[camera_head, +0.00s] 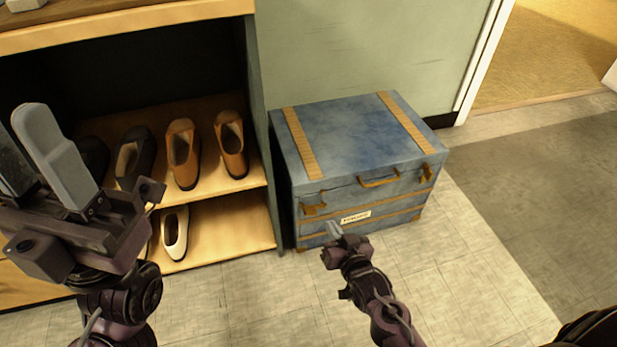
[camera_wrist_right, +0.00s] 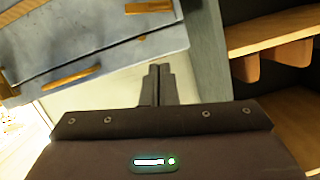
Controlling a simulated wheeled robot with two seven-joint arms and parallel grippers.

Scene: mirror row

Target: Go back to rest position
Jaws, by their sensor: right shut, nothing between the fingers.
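My left gripper (camera_head: 16,112) is large in the head view at the left edge, in front of the shoe shelf. Its fingers point up and stand a little apart, with nothing seen between them; the left finger is cut by the frame edge. My right gripper (camera_head: 330,229) is low in front of the blue chest. Its fingers are shut and empty. In the right wrist view the closed fingers (camera_wrist_right: 160,72) point at pale floor between the chest (camera_wrist_right: 100,45) and the shelf unit.
The blue chest (camera_head: 347,143), lid shut, stands right of a wooden shelf unit (camera_head: 225,258) with several shoes. A white shoe (camera_head: 170,246) is on the lower shelf. A doorway (camera_head: 545,55) opens at upper right. Tiled floor (camera_head: 480,290) on the right is clear.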

